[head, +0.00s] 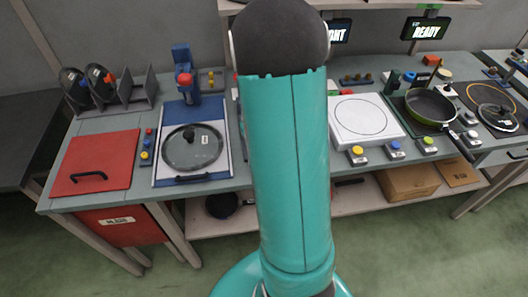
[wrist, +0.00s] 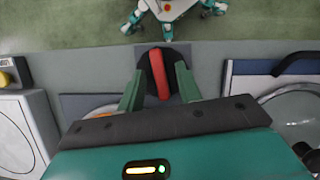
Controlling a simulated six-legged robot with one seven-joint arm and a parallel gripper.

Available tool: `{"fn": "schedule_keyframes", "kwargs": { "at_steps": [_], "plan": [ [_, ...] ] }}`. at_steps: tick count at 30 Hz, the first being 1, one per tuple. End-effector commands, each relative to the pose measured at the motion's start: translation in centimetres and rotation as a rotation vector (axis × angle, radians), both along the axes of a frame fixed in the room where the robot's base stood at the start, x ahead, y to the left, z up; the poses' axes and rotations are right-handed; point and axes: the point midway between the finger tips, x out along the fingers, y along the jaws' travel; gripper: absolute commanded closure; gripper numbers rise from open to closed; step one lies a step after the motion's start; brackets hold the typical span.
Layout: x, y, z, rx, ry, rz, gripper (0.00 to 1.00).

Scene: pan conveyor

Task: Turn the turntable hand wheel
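In the wrist view a dark round hand wheel (wrist: 147,68) with a red bar (wrist: 159,75) across it lies on the grey bench top. My gripper (wrist: 161,84) has its two green fingers apart, one on each side of the red bar. Gaps show between the fingers and the bar, so it looks open and not clamped. Part of the wheel is hidden behind the fingers. In the head view my teal arm covers the wheel and the gripper.
A white box with a circle (head: 345,136) and coloured buttons stand right of my arm. A blue-and-white tray (head: 160,167) with a glass lid (head: 193,147) lies left of it. A red panel (head: 112,152), a lid rack (head: 137,89) and a pan (head: 430,104) are further out.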

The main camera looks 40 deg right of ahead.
Motion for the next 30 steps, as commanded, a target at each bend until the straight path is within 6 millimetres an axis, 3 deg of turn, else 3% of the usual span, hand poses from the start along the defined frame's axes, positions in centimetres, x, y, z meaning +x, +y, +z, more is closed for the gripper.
{"fn": "schedule_keyframes", "kwargs": {
  "at_steps": [8,21,30],
  "plan": [
    [1.0,-0.5,2.5,-0.003,-0.004,0.0,0.65],
    [4.2,-1.9,11.0,-0.002,-0.003,0.001,0.65],
    [4.8,-2.2,12.8,0.0,0.0,0.001,0.65]
  ]
}}
